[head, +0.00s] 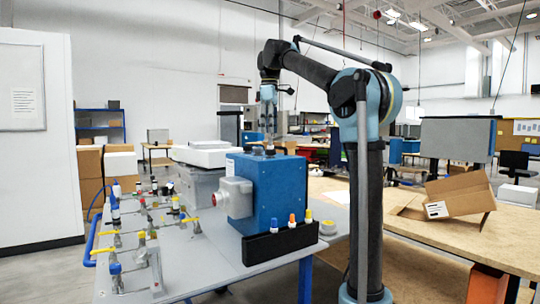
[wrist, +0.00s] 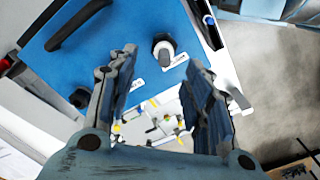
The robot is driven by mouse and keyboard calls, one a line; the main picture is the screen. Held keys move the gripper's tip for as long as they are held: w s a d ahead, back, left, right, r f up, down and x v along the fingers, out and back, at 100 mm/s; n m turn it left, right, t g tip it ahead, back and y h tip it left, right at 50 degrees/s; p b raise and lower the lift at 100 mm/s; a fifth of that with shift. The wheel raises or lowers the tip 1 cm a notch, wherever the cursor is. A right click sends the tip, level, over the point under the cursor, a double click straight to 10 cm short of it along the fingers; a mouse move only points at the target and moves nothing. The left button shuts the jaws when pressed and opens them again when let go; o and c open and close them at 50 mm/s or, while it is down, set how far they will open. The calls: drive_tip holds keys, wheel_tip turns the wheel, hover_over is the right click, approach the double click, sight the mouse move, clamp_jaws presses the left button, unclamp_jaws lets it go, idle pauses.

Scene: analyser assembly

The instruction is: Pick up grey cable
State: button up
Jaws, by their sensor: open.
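The blue analyser box (head: 268,190) stands on the grey table, with a grey round fitting on its left face. My gripper (head: 269,125) hangs above the box top, pointing down. In the wrist view my gripper (wrist: 162,62) is open, its two fingers apart with nothing held between them. A round grey-and-black fitting (wrist: 163,46) on the blue top (wrist: 120,50) shows between the fingertips. I cannot tell whether it belongs to the grey cable. No grey cable can be made out clearly in either view.
Valves and fittings with yellow handles (head: 140,235) fill the table's left side. A black rack (head: 282,242) with coloured caps stands before the box. A black handle (wrist: 80,22) rises from the box top. An open cardboard box (head: 460,195) lies on the wooden table at right.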

sight(270, 145)
drive_tip(key=shift+s+d+f, duration=0.15)
drive_tip(key=shift+f, duration=1.3)
drive_tip(key=shift+s+d+f, duration=0.1)
drive_tip(key=shift+s+f, duration=0.05)
drive_tip(key=shift+f, duration=1.3)
drive_tip(key=shift+c, duration=0.2)
clamp_jaws()
